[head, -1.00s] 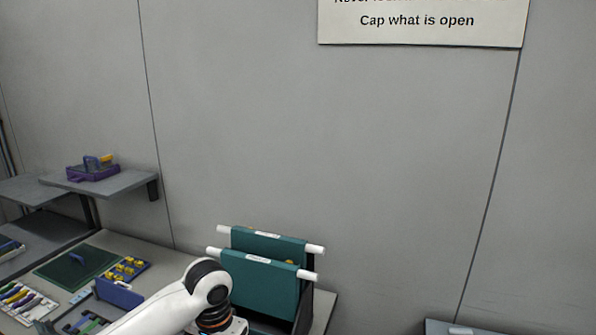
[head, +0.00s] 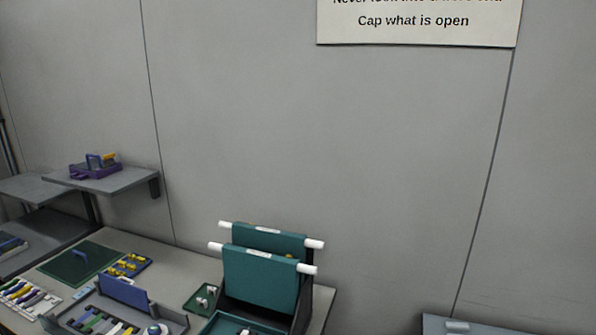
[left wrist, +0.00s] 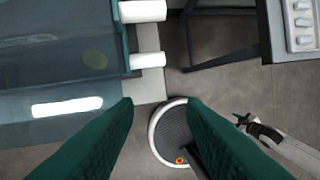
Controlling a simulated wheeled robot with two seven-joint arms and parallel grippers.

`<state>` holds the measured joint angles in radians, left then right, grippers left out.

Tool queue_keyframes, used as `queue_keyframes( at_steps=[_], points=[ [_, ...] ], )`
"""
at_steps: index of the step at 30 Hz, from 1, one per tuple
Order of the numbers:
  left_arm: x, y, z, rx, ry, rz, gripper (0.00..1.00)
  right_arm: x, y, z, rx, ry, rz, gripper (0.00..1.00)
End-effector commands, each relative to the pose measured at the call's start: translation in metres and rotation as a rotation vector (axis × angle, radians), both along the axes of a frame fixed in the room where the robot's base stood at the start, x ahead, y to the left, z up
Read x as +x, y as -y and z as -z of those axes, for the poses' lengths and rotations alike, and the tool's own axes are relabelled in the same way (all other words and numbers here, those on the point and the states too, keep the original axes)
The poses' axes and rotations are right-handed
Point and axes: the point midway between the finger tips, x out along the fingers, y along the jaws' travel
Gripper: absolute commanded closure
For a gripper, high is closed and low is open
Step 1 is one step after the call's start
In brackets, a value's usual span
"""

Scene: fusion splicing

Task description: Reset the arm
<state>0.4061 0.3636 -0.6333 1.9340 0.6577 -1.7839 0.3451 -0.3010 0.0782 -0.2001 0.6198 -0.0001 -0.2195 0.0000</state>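My left gripper (left wrist: 158,103) shows in the left wrist view as two dark green fingers, spread wide with nothing between them. Floor and the round light-rimmed part of my base lie below the gap. Neither arm shows in the head view. A pale arm link with a small dark forked end (left wrist: 255,128) is at the right of the left wrist view; it looks like my right arm, too small to read its fingers.
Two teal hanging panels (head: 262,278) on white rods stand on the bench (head: 178,262); a rod end (left wrist: 142,12) is near my left gripper. A blue-backed grey tray (head: 172,318), green mat (head: 80,262) and yellow parts (head: 128,265) lie left. Another table (left wrist: 262,35) is right.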

Motion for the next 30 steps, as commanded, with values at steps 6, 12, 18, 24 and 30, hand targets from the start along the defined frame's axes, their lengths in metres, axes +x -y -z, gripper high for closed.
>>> queue_keyframes(
  at_steps=[6,12,18,24,30],
  points=[
    [-0.060,-0.004,0.027,-0.084,0.076,-0.069,0.63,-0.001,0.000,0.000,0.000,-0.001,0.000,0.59],
    [-0.105,-0.038,0.037,-0.054,0.134,-0.177,0.63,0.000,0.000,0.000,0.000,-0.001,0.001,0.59],
    [-0.137,-0.070,0.040,0.012,0.159,-0.251,0.63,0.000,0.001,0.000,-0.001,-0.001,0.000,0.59],
    [-0.167,-0.099,0.039,0.091,0.168,-0.305,0.63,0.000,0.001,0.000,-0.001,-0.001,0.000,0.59],
    [-0.172,-0.111,0.063,0.133,0.161,-0.320,0.63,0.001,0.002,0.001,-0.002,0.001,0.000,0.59]
  ],
)
